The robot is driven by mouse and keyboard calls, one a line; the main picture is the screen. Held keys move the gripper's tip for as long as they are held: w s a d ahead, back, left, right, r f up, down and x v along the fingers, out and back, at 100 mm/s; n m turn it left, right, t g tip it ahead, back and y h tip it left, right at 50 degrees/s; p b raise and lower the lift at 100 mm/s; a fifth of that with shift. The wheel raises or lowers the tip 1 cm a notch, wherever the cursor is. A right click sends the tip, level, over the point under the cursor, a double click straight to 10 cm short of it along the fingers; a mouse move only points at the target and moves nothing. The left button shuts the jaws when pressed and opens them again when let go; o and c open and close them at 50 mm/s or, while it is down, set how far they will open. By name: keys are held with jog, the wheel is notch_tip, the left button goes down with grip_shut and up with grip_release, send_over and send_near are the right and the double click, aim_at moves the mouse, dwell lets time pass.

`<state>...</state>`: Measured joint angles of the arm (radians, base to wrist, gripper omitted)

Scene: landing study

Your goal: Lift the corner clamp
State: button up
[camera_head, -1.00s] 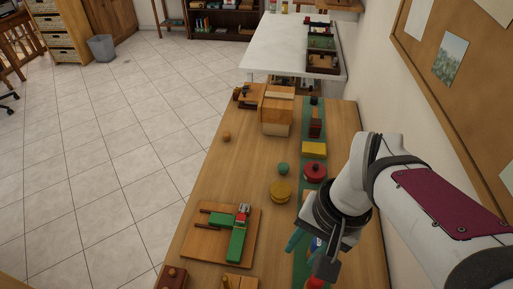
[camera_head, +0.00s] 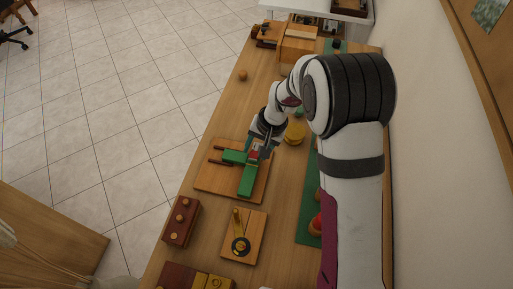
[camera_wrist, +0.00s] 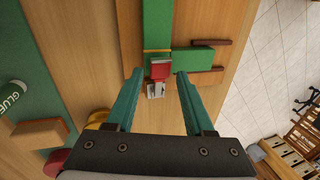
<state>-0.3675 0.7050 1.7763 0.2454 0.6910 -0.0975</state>
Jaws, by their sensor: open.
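The corner clamp (camera_head: 257,152), small, red and silver-grey, sits where two green bars meet on a wooden board (camera_head: 213,180). In the wrist view the clamp (camera_wrist: 158,74) shows between the tips of my fingers, its metal end towards me. The green bars (camera_wrist: 158,25) form a corner, with a yellow band next to the clamp. My gripper (camera_wrist: 157,78) is open, with a teal finger on each side of the clamp and nothing held. In the head view my gripper (camera_head: 264,144) is at the clamp, partly hiding it. I cannot tell whether the fingers touch it.
A yellow disc (camera_head: 294,133) stands just right of my gripper. A red-brown block (camera_head: 181,222) and a small board with a dial (camera_head: 258,226) lie nearer. A green strip (camera_head: 306,220) runs along the right side.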

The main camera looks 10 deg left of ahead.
jog(key=shift+a+f, duration=0.15)
jog(key=shift+f, duration=0.35)
jog(key=shift+c, duration=0.3)
grip_shut()
jog(key=shift+w+r+g, duration=0.1)
jog(key=shift+w+g, duration=0.05)
jog(key=shift+g, duration=0.15)
jog(key=g, duration=0.1)
jog(key=w+g, duration=0.1)
jog(key=shift+r+m+g, duration=0.3)
jog(key=shift+r, duration=0.05)
jog(key=shift+w+r+g, duration=0.2)
jog(key=shift+w+g, duration=0.15)
jog(key=shift+g, duration=0.7)
jog(key=shift+w+r+g, duration=0.15)
jog(key=shift+w+g, duration=0.2)
jog(key=shift+g, duration=0.7)
jog(key=shift+r+m, duration=0.1)
jog(key=shift+m, duration=0.2)
